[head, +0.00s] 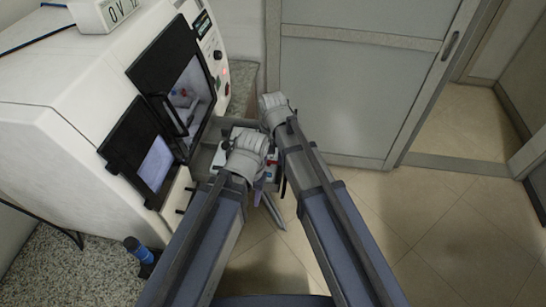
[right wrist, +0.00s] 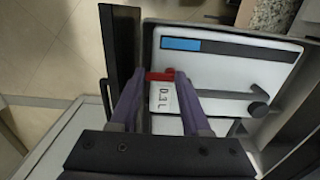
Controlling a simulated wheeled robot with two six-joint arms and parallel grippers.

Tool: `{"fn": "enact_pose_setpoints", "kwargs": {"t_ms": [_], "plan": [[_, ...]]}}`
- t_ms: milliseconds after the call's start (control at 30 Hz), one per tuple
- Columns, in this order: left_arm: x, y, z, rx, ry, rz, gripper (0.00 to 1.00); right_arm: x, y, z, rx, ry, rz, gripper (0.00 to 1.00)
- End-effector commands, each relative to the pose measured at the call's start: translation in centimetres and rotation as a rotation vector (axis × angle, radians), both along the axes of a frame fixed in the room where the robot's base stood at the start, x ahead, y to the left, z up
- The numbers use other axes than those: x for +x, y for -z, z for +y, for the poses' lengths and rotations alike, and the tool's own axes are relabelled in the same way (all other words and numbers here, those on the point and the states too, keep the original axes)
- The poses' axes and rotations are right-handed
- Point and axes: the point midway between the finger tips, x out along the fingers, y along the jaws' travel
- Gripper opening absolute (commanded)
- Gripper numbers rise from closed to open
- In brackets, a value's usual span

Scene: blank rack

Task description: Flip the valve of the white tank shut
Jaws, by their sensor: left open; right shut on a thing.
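In the right wrist view, a white panel (right wrist: 212,68) carries a blue strip (right wrist: 181,44) and a dark bent lever (right wrist: 252,92); I take it as the white tank, but cannot be sure. My right gripper (right wrist: 160,80) has its purple fingers shut on a small red piece (right wrist: 160,75). A white labelled part (right wrist: 162,98) shows between the fingers. In the head view, red and white parts (head: 270,172) show beside my wrists, and the right fingertips are hidden. My left gripper (head: 266,205) is open, lower in the picture; its fingers are mostly hidden.
A large white machine (head: 60,105) with dark-framed openings stands at the left. A blue-and-black object (head: 138,250) stands on the speckled counter (head: 75,275). A grey door (head: 350,80) is behind. The tiled floor (head: 460,230) at the right is clear.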

Motion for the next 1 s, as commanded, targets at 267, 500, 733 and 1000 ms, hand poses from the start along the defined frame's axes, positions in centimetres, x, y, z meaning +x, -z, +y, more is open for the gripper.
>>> {"fn": "enact_pose_setpoints", "kwargs": {"t_ms": [267, 500, 733, 1000], "plan": [[0.0, 0.0, 0.0, 0.000, 0.000, 0.000, 0.50, 0.0, 0.0, 0.0, 0.000, 0.006, 0.000, 0.00], [0.0, 0.0, 0.0, 0.000, 0.000, 0.000, 0.50, 0.0, 0.0, 0.0, 0.000, 0.006, 0.000, 0.60], [0.0, -0.2, 0.0, 0.000, 0.000, 0.000, 0.50, 0.0, -0.2, 0.0, 0.000, 0.005, 0.000, 0.60], [0.0, -2.4, 0.0, 0.000, 0.000, 0.000, 0.50, 0.0, -2.4, 0.0, 0.000, 0.005, 0.000, 0.60]]}}
